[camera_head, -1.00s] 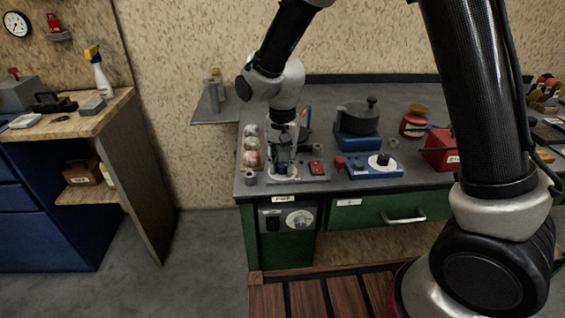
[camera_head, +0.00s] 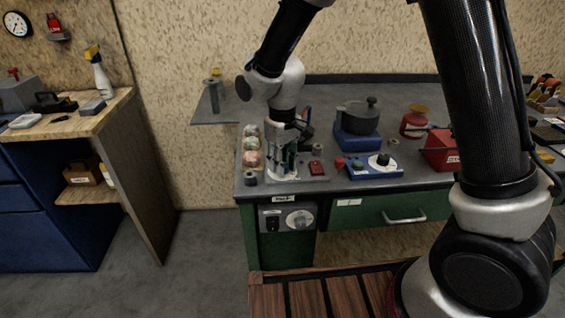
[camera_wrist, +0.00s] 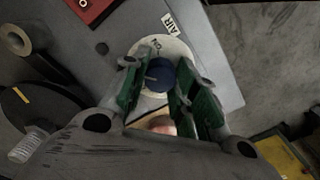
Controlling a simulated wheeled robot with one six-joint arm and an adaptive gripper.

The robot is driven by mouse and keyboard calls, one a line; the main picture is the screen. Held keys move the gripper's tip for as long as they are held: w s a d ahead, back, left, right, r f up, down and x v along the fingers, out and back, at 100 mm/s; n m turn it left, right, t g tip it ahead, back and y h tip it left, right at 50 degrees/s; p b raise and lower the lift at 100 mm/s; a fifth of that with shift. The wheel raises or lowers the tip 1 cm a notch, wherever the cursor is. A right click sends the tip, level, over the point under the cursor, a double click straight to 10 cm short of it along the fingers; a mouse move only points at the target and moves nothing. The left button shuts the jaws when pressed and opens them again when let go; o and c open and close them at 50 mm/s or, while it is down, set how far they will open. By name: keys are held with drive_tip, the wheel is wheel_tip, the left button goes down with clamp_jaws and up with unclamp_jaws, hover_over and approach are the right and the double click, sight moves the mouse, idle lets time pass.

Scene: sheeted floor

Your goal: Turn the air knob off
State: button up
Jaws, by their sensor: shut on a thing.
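The air knob (camera_wrist: 160,74) is a blue round knob on a pale dial plate (camera_wrist: 178,48) in the wrist view. "ON" is printed on the plate's rim, and a white "AIR" label (camera_wrist: 172,22) lies beside it. My gripper (camera_wrist: 158,70) is over the knob, its green-padded fingers on either side, shut on it. A light line shows on the knob's top. In the head view my gripper (camera_head: 284,160) points down at the left front of the grey bench top, and its fingers hide the knob there.
A red switch block (camera_head: 317,168) stands just right of my gripper. Coloured round items (camera_head: 251,146) stand close on the left. Further right are a blue control box (camera_head: 374,167) and a pot (camera_head: 357,116) on a blue base. A dial panel (camera_head: 299,219) is on the bench front below.

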drive_tip(key=n, duration=0.5)
drive_tip(key=shift+n, duration=0.3)
drive_tip(key=n, duration=0.4)
drive_tip(key=shift+n, duration=0.4)
drive_tip(key=o, duration=1.1)
drive_tip(key=shift+c, duration=0.2)
wheel_tip(320, 180, up, 12)
